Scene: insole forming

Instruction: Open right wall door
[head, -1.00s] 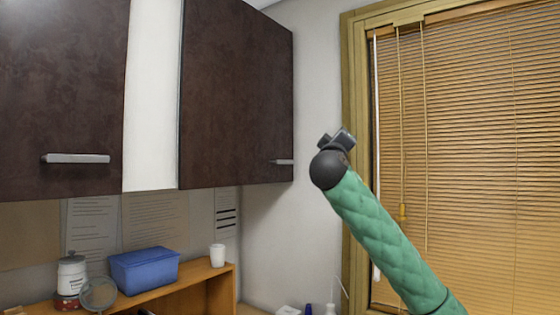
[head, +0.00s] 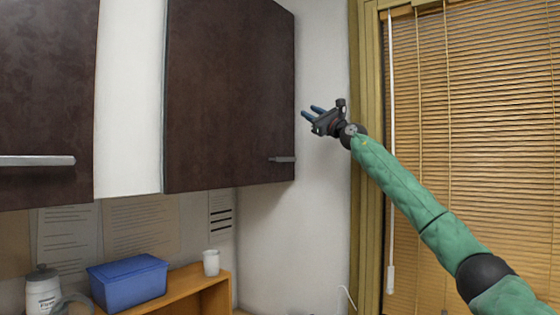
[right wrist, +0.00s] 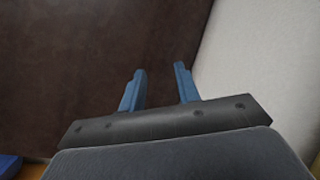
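The right wall door (head: 228,95) is a dark brown cabinet door, and it looks closed. Its short grey bar handle (head: 282,159) sits near its lower right corner. My right gripper (head: 311,115) is open and empty, to the right of the door's right edge and higher than the handle. In the right wrist view its two blue fingers (right wrist: 160,88) stand apart with nothing between them. The dark door surface (right wrist: 90,50) fills that view's left side, and the handle is not visible there. My left gripper is not in view.
Another dark cabinet door (head: 45,90) with a bar handle (head: 36,161) hangs at the left. Below are a wooden shelf (head: 190,290), a blue box (head: 128,282), a white cup (head: 211,262) and a jar (head: 43,290). A window with blinds (head: 480,150) is at the right.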

